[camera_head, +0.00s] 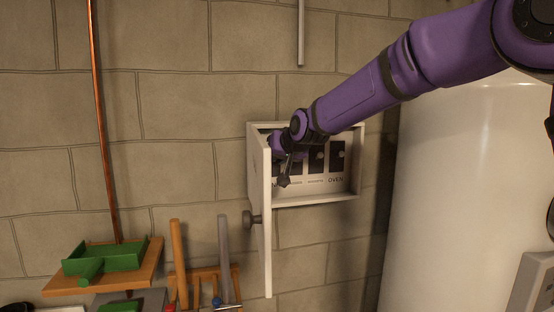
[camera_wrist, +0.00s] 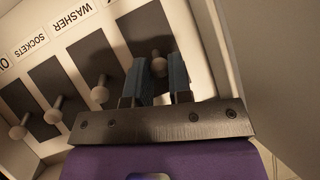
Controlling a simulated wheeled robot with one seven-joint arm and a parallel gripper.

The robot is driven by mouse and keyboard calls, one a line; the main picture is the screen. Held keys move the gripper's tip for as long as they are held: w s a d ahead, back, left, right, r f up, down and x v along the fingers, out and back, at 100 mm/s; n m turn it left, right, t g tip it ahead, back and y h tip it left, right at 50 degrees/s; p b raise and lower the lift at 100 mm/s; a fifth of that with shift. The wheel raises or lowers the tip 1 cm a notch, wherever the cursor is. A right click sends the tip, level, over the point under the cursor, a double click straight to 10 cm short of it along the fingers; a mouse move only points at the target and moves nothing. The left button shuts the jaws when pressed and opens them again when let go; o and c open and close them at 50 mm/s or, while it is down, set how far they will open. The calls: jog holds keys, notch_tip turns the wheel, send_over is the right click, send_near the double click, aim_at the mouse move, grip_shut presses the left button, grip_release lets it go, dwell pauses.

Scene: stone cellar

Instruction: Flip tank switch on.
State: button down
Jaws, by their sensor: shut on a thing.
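A white switch box (camera_head: 360,160) on the stone wall stands open and holds a row of black switch plates with pale-knobbed levers. In the wrist view, the labels include SOCKETS (camera_wrist: 30,46) and WASHER (camera_wrist: 74,15); OVEN (camera_head: 335,180) reads at the right end in the head view. My gripper (camera_wrist: 158,60) is at the end switch beyond WASHER, shut on its lever (camera_wrist: 159,68), whose knob shows between the two fingers. This switch's label is almost wholly out of frame, so I cannot read it. In the head view my gripper (camera_head: 285,172) covers this switch.
The box's open door (camera_head: 267,225) with a dark knob (camera_head: 251,218) stands out at the left of my gripper. A big white tank (camera_head: 455,190) is at the right. A wooden rack with tools (camera_head: 205,275) and a green object (camera_head: 105,258) are at the lower left.

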jog(key=shift+r, duration=0.15)
dwell(0.4)
jog(key=c, duration=1)
grip_release()
jog(key=shift+c, duration=0.2)
jog(key=v, duration=1)
jog(key=shift+d+r, duration=0.2)
jog(key=shift+r, duration=0.1)
jog(key=shift+s, duration=0.15)
